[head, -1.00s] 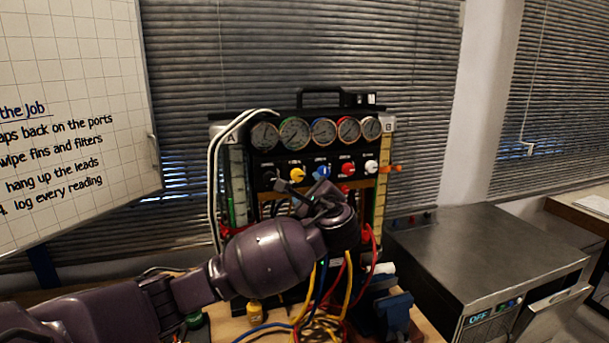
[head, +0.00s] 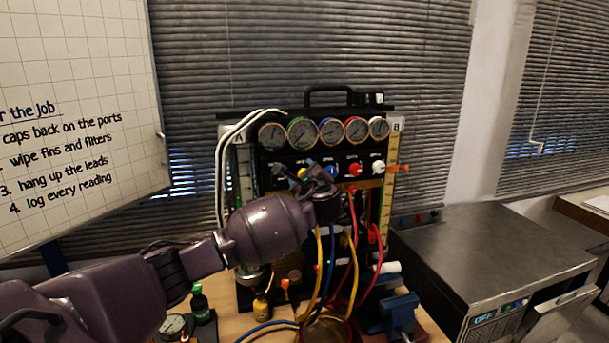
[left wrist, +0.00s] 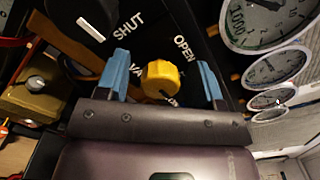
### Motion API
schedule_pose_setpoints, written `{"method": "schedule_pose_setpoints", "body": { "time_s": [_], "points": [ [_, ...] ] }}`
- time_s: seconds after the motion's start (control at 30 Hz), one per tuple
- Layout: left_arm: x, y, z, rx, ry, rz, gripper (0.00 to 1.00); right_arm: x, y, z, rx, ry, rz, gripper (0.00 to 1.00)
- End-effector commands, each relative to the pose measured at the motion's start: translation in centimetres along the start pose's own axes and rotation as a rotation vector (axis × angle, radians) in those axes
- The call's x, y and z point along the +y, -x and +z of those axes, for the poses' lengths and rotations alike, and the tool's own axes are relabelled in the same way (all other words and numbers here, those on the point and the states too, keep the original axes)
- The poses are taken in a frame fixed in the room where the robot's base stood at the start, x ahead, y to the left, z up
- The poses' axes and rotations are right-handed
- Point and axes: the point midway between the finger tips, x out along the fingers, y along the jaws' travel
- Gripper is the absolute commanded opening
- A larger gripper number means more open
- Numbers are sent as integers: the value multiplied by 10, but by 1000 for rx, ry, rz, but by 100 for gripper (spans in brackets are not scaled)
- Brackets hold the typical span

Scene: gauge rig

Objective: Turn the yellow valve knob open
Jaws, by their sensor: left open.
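The yellow valve knob (left wrist: 161,80) sits on the black gauge panel, with SHUT and OPEN lettering beside it in the left wrist view. In the head view the yellow knob (head: 302,172) shows only in part behind my left gripper (head: 302,180). In the left wrist view my left gripper (left wrist: 163,82) is open, with one blue-tipped finger on each side of the knob. I see a gap between each finger and the knob; whether the knob lies fully between the tips in depth I cannot tell. My right gripper is not in view.
Blue (head: 330,171), red (head: 355,169) and white (head: 378,167) knobs stand in the same row, under several round gauges (head: 331,131). Coloured hoses hang below the panel. A blue vise (head: 398,313) and a grey metal box (head: 495,250) are to the right.

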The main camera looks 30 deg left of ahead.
Motion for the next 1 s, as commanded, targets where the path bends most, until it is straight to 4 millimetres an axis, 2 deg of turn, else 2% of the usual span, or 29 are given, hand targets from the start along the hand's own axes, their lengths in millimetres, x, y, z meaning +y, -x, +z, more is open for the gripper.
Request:
{"method": "schedule_pose_setpoints", "body": {
  "time_s": [0.17,0.4,0.5,0.77,1.0],
  "points": [
    [0,0,0,0,0,0,61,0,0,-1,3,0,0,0],
    [0,0,0,0,0,0,24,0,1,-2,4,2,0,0],
    [0,0,0,0,0,0,12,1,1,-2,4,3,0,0],
    [1,1,-1,1,30,0,12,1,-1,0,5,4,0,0],
    [2,1,-2,2,156,1,12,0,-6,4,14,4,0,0]
  ]
}}
